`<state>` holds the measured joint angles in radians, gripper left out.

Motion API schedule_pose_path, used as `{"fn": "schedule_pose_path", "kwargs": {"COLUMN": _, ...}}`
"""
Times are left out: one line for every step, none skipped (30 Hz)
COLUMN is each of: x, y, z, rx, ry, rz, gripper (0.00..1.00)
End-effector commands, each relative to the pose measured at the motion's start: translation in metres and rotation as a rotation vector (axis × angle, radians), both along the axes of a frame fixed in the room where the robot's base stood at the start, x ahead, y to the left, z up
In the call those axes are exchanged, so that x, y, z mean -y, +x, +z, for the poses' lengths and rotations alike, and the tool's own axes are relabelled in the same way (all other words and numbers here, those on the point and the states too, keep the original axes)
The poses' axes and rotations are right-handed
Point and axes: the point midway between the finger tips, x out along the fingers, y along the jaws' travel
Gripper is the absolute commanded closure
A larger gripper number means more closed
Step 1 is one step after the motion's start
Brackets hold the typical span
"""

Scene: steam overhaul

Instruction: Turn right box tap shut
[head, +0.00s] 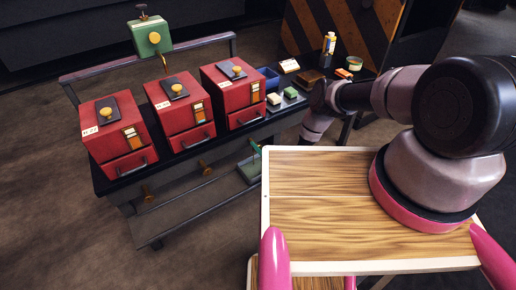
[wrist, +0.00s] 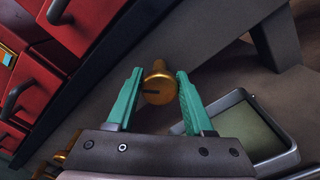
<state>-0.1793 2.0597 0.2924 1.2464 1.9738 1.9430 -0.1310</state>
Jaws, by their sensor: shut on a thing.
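Three red boxes stand in a row on the dark bench; the right box (head: 232,97) is nearest my arm. Its brass tap (wrist: 158,84) sticks out below the bench edge in the wrist view, with a dark line across its round face. My gripper (wrist: 159,80) has its two teal fingers on either side of this tap and is shut on it. In the head view only a bit of my gripper (head: 254,147) shows beside my arm, and this tap is hidden or too small to make out. The middle tap (head: 205,169) and left tap (head: 148,193) show along the bench front.
A grey-rimmed green tray (wrist: 245,130) lies below and right of the tap in the wrist view. A green device (head: 150,36) hangs on the rail behind the boxes. Small blocks, a bottle (head: 329,43) and a tin (head: 354,63) stand right of the boxes.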

Motion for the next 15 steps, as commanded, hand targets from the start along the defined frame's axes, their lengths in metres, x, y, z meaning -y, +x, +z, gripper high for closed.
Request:
{"fn": "schedule_pose_path", "kwargs": {"x": 0.0007, "y": -0.0004, "z": -0.0007, "rx": -0.025, "ry": 0.035, "rz": 0.000, "gripper": 1.00}}
{"fn": "schedule_pose_path", "kwargs": {"x": 0.0008, "y": -0.0003, "z": -0.0008, "rx": -0.042, "ry": 0.059, "rz": 0.000, "gripper": 1.00}}
{"fn": "schedule_pose_path", "kwargs": {"x": 0.0009, "y": -0.0002, "z": -0.0009, "rx": -0.062, "ry": 0.091, "rz": -0.001, "gripper": 1.00}}
{"fn": "schedule_pose_path", "kwargs": {"x": 0.0010, "y": -0.0002, "z": -0.0010, "rx": -0.078, "ry": 0.114, "rz": -0.001, "gripper": 1.00}}
{"fn": "schedule_pose_path", "kwargs": {"x": 0.0010, "y": -0.0002, "z": -0.0012, "rx": -0.094, "ry": 0.138, "rz": -0.001, "gripper": 1.00}}
{"fn": "schedule_pose_path", "kwargs": {"x": 0.0011, "y": -0.0001, "z": -0.0013, "rx": -0.115, "ry": 0.169, "rz": -0.001, "gripper": 1.00}}
{"fn": "schedule_pose_path", "kwargs": {"x": 0.0011, "y": -0.0001, "z": -0.0014, "rx": -0.132, "ry": 0.193, "rz": -0.001, "gripper": 1.00}}
{"fn": "schedule_pose_path", "kwargs": {"x": 0.0012, "y": 0.0000, "z": -0.0014, "rx": -0.147, "ry": 0.217, "rz": -0.001, "gripper": 1.00}}
{"fn": "schedule_pose_path", "kwargs": {"x": 0.0012, "y": -0.0001, "z": -0.0016, "rx": -0.169, "ry": 0.248, "rz": -0.001, "gripper": 1.00}}
{"fn": "schedule_pose_path", "kwargs": {"x": 0.0012, "y": 0.0001, "z": -0.0017, "rx": -0.184, "ry": 0.271, "rz": -0.001, "gripper": 1.00}}
{"fn": "schedule_pose_path", "kwargs": {"x": 0.0013, "y": 0.0001, "z": -0.0018, "rx": -0.199, "ry": 0.294, "rz": -0.001, "gripper": 1.00}}
{"fn": "schedule_pose_path", "kwargs": {"x": 0.0013, "y": 0.0001, "z": -0.0019, "rx": -0.220, "ry": 0.323, "rz": -0.001, "gripper": 1.00}}
{"fn": "schedule_pose_path", "kwargs": {"x": 0.0013, "y": 0.0001, "z": -0.0021, "rx": -0.234, "ry": 0.345, "rz": -0.002, "gripper": 1.00}}
{"fn": "schedule_pose_path", "kwargs": {"x": 0.0013, "y": 0.0002, "z": -0.0022, "rx": -0.248, "ry": 0.366, "rz": -0.002, "gripper": 1.00}}
{"fn": "schedule_pose_path", "kwargs": {"x": 0.0013, "y": 0.0002, "z": -0.0023, "rx": -0.267, "ry": 0.394, "rz": -0.002, "gripper": 1.00}}
